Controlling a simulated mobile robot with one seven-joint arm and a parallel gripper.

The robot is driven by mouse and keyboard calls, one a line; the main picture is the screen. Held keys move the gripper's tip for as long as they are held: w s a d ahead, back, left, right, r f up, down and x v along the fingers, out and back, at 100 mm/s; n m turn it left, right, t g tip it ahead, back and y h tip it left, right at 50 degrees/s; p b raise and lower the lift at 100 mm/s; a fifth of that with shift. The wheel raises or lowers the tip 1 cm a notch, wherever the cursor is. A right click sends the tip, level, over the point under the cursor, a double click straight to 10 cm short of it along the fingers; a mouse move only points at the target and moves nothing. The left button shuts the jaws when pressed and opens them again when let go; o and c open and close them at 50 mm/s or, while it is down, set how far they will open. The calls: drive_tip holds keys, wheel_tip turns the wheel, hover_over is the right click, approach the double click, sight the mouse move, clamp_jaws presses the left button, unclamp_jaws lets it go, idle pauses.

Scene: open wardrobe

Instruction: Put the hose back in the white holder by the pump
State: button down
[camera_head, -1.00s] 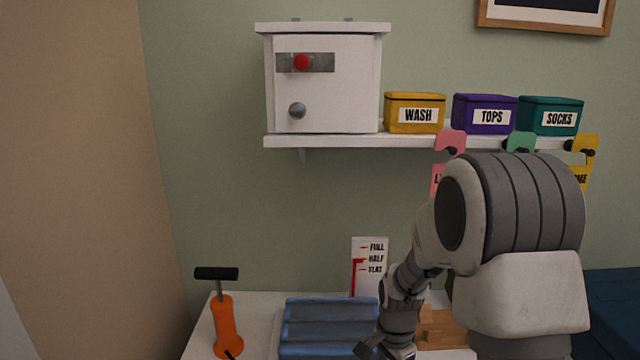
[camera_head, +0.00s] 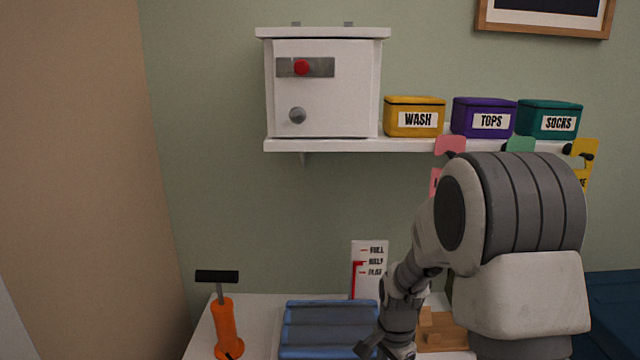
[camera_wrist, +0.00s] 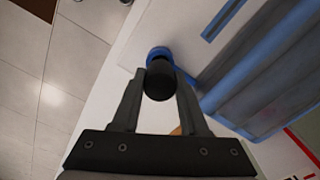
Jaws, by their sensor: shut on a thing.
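In the wrist view, my gripper (camera_wrist: 158,92) is shut on a black rounded piece (camera_wrist: 158,82), apparently the hose's end. A blue ring (camera_wrist: 157,53) shows just beyond it, beside the ribbed blue pad; I cannot tell if they are joined. In the head view, my gripper is low, at the picture's bottom edge near the blue pad (camera_head: 328,325), and its fingertips are not clear. The orange pump (camera_head: 228,328) with a black T-handle stands upright on the white table at left. The rest of the hose and the white holder are not clearly visible.
A white gauge card (camera_head: 369,262) with a red pointer stands behind the pad. A wooden block piece (camera_head: 450,333) lies right of my forearm. Above, a wall shelf (camera_head: 330,145) bears a white cabinet (camera_head: 340,90) and yellow, purple and teal boxes.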

drive_tip(key=shift+r, duration=0.15)
drive_tip(key=shift+r+p, duration=1.5)
drive_tip(key=shift+r, duration=0.35)
